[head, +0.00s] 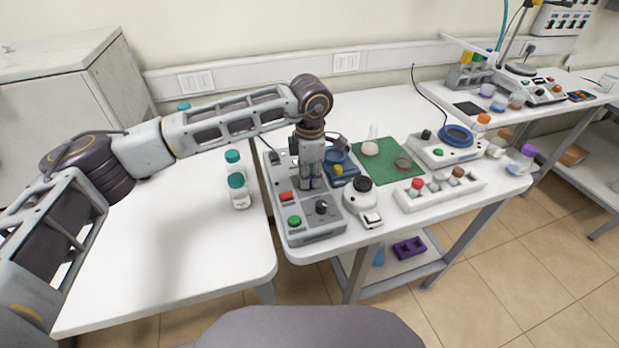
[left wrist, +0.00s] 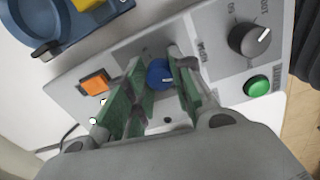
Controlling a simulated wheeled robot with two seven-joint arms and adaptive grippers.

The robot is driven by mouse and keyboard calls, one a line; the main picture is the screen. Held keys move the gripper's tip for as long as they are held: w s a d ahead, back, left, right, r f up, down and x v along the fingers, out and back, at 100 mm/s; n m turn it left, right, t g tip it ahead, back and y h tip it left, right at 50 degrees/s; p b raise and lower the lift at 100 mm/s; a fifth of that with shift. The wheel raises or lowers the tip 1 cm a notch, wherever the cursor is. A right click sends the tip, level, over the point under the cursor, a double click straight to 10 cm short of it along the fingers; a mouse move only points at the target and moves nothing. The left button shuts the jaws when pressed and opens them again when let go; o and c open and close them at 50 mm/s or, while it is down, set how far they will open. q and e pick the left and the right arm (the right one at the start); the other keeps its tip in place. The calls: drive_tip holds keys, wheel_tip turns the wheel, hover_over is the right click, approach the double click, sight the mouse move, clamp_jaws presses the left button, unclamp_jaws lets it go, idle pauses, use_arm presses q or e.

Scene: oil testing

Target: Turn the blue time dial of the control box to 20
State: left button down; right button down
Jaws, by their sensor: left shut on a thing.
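The grey control box (head: 317,228) stands on the white table in the head view, with a red switch, a green button and a black knob on its top. It also fills much of the left wrist view (left wrist: 218,72). The blue time dial (left wrist: 158,75) shows between my left gripper's fingers in the left wrist view, with a white pointer mark. In the head view the gripper hides it. My left gripper (head: 311,184) points down over the box, and its fingers (left wrist: 153,92) are shut on the blue dial. The number at the pointer cannot be read. My right gripper is not in view.
A white round device (head: 360,197) stands just right of the box. A blue device (head: 341,168) is behind it, beside a green mat (head: 383,160). White bottles with teal caps (head: 238,190) stand to the left. The table's left part is clear.

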use_arm(q)
drive_tip(key=shift+r, duration=0.1)
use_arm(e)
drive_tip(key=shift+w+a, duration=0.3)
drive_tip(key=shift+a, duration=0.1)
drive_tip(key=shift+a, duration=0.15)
use_arm(q)
drive_tip(key=c, duration=1.6)
unclamp_jaws()
drive_tip(key=shift+c, duration=0.2)
drive_tip(key=o, duration=0.5)
drive_tip(key=shift+c, duration=0.2)
drive_tip(key=shift+r, duration=0.55)
wheel_tip(320, 180, up, 11)
drive_tip(key=shift+s, duration=0.2)
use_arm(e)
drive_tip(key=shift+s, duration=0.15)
